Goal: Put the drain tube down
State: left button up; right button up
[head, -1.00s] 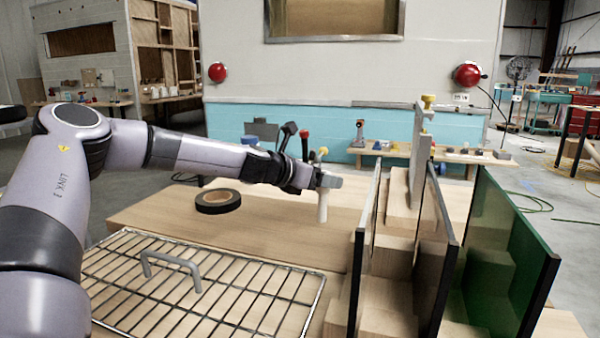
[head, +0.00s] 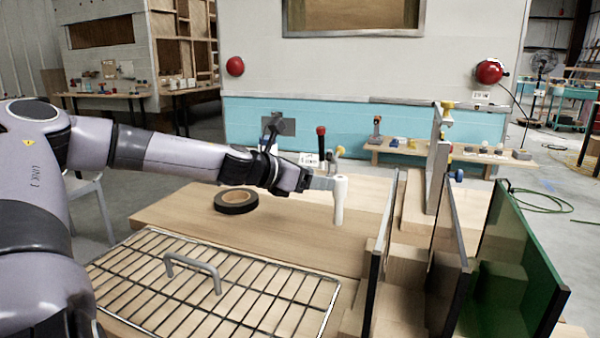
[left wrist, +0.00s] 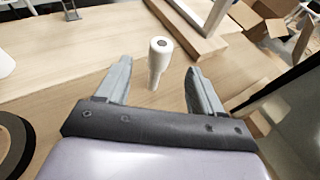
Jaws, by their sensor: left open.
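The drain tube (head: 340,201) is a white tube with a wider top. It stands upright on the wooden tabletop (head: 285,218), left of the upright panels. My left gripper (head: 326,183) is at its left side in the head view, near its upper part. In the left wrist view the tube (left wrist: 157,62) stands between the two spread fingertips of my left gripper (left wrist: 160,72), with a gap on each side. The left gripper is open and holds nothing. My right gripper is not in view.
A wire rack (head: 215,303) with a grey bent handle-like piece (head: 193,264) lies at the front. Dark-edged panels (head: 455,250) and a green panel (head: 520,265) stand on the right. Bare tabletop lies left of the tube.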

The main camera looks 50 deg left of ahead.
pick_arm(q)
jog(key=v, duration=0.3)
jog(key=shift+s+r, duration=0.1)
jog(key=shift+s, duration=0.2)
jog(key=shift+s, duration=0.1)
dwell(0.7)
